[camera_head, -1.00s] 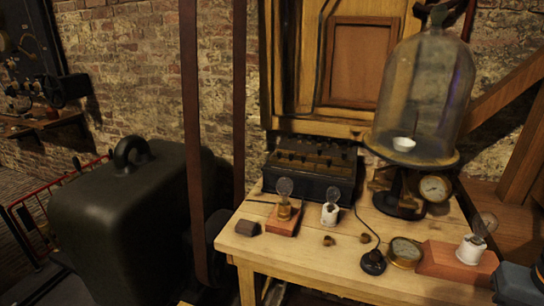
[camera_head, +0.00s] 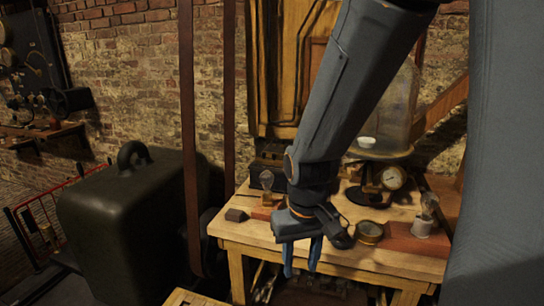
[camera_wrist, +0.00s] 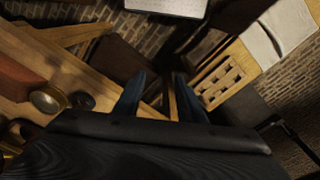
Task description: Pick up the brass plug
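My gripper (camera_head: 301,267) hangs in front of the table's front edge in the head view, with its two blue fingers pointing down. In the wrist view its fingers (camera_wrist: 158,94) stand apart with nothing between them. I cannot make out the brass plug in any current view. My arm covers the middle of the tabletop in the head view, where small brass pieces lay a second ago.
A slotted wooden rack (camera_wrist: 222,82) shows in the wrist view.

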